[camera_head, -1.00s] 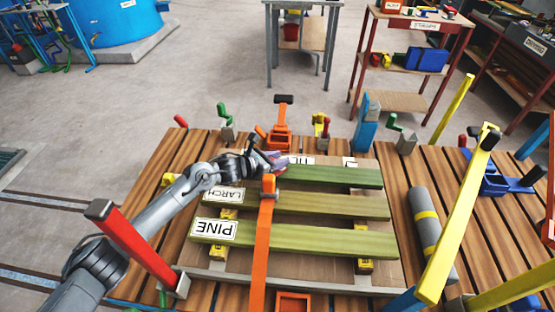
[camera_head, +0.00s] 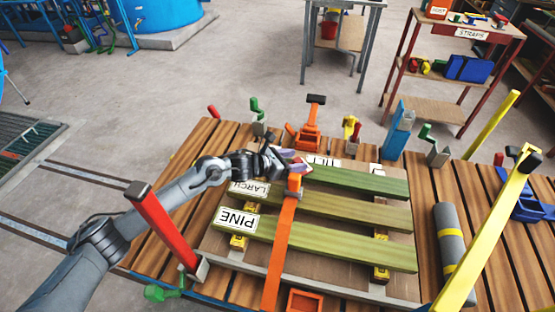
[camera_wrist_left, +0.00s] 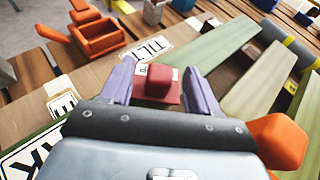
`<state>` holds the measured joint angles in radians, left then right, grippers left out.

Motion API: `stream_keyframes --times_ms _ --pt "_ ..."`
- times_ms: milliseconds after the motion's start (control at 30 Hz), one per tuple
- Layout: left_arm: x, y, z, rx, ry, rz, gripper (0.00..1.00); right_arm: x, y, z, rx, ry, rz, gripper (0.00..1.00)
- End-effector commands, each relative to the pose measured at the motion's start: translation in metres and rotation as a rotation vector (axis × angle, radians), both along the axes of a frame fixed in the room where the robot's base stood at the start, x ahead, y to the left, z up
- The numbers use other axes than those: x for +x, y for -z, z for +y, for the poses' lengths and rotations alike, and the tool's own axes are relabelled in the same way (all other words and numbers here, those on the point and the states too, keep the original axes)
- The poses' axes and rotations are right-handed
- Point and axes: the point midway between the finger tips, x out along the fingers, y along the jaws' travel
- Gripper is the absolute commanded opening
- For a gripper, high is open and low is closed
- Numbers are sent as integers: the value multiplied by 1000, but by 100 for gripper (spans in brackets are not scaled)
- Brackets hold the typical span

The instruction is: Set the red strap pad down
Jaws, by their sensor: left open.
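The red strap pad (camera_wrist_left: 158,82), a flat base with a raised block, sits between the two purple fingers of my left gripper (camera_wrist_left: 160,88) in the left wrist view. The fingers are open, one on each side of the pad. The pad appears to rest at the end of a green board, close to a white label reading TILI (camera_wrist_left: 150,47). In the head view my left gripper (camera_head: 292,163) is at the far boards, just behind the orange strap (camera_head: 281,238); the pad is mostly hidden there. My right gripper is not in view.
Green boards labelled PINE (camera_head: 237,218) and LARCH (camera_head: 250,188) lie on the slatted table. A red post (camera_head: 163,228) stands beside my left arm, and a yellow post (camera_head: 489,232) at right. An orange ratchet (camera_head: 307,133) and a grey roll (camera_head: 450,242) are nearby.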

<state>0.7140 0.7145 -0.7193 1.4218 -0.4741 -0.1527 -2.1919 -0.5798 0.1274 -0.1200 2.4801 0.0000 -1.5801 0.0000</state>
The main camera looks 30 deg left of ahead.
Motion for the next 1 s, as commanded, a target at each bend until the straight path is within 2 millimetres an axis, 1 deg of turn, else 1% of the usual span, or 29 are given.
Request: stream_keyframes --times_ms 33,200,400,600,1000 --pt "-9 -6 6 4 1 1 61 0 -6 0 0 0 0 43" --pt "-32 -16 20 3 1 2 61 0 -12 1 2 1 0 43" --pt "-49 -25 31 1 1 1 61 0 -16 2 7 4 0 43" --pt "-56 -27 34 0 2 1 61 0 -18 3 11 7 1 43" --pt "-56 -27 34 -1 2 0 61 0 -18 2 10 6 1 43"
